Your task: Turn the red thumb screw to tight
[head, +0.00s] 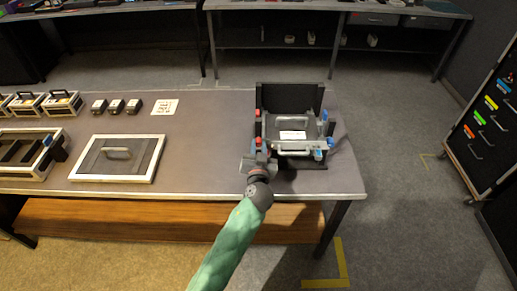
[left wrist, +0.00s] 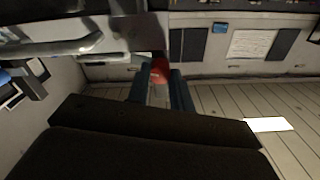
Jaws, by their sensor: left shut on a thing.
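The red thumb screw (left wrist: 160,72) shows between the two dark fingers of my left gripper (left wrist: 160,86) in the left wrist view. The gripper is shut on it. In the head view my left gripper (head: 259,156) is at the left front corner of a black fixture (head: 291,97) on the table's right end. Red shows just above the fingers there. A second red knob (head: 258,112) sits farther back on the same side. The screw's shaft and seat are hidden, so its tightness cannot be told. My right gripper is not in view.
The fixture holds a framed panel with a grey handle (head: 293,120) and a white label. Blue knobs (head: 331,142) are on its right side. A lid with a handle (head: 117,154) lies left on the table (head: 205,150). The tabletop between them is clear.

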